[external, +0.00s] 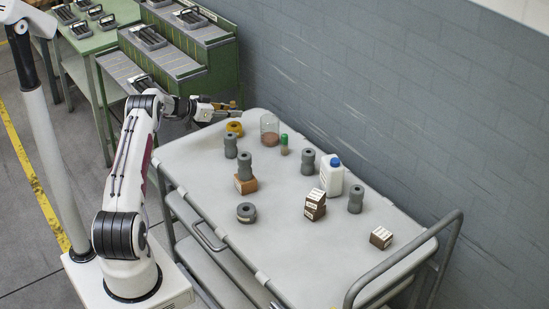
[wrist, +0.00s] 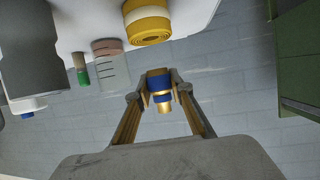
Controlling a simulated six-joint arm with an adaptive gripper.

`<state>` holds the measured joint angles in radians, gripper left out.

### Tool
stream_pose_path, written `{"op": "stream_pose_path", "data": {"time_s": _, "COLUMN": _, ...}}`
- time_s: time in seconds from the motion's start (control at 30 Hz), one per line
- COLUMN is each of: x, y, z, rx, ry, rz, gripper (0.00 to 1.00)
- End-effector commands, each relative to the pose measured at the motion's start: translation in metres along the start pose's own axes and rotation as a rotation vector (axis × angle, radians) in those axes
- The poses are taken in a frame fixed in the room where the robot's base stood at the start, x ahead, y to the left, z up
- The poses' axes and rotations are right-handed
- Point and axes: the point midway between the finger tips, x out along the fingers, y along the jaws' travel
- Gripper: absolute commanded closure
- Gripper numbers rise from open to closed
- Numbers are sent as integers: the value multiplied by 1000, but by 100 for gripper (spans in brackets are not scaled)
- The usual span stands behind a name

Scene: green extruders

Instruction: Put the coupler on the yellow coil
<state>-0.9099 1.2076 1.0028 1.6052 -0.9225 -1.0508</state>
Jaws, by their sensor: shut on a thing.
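The coupler (wrist: 161,98), blue with brass-coloured parts, sits between my fingertips in the wrist view. My gripper (wrist: 159,90) is shut on it. The yellow coil (external: 235,128) lies on the far left corner of the grey cart top. It also shows in the wrist view (wrist: 147,24), a yellow roll with a white band, apart from the coupler. In the external view my gripper (external: 228,106) is raised near that corner, close to the coil. The coupler is too small there to make out clearly.
A glass beaker (external: 269,130) and a green-capped vial (external: 284,145) stand right of the coil. Several grey spools, small boxes and a white bottle (external: 331,175) with a blue cap stand on the cart (external: 300,250). A green cabinet (external: 222,70) is behind my gripper.

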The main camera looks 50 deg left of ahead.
Motion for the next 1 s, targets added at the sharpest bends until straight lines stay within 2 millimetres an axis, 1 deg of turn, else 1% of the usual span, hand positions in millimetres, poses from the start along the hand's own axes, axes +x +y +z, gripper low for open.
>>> {"op": "stream_pose_path", "data": {"time_s": 0.3, "x": 1, "y": 0, "z": 2, "rx": 0, "ry": 0, "rz": 0, "gripper": 100}}
{"op": "stream_pose_path", "data": {"time_s": 0.6, "x": 11, "y": 0, "z": 28, "rx": -1, "ry": -1, "rz": 0, "gripper": 100}}
{"op": "stream_pose_path", "data": {"time_s": 0.7, "x": 14, "y": 0, "z": 33, "rx": 1, "ry": 0, "rz": 0, "gripper": 100}}
{"op": "stream_pose_path", "data": {"time_s": 1.0, "x": 14, "y": 0, "z": 34, "rx": 1, "ry": 0, "rz": 0, "gripper": 100}}
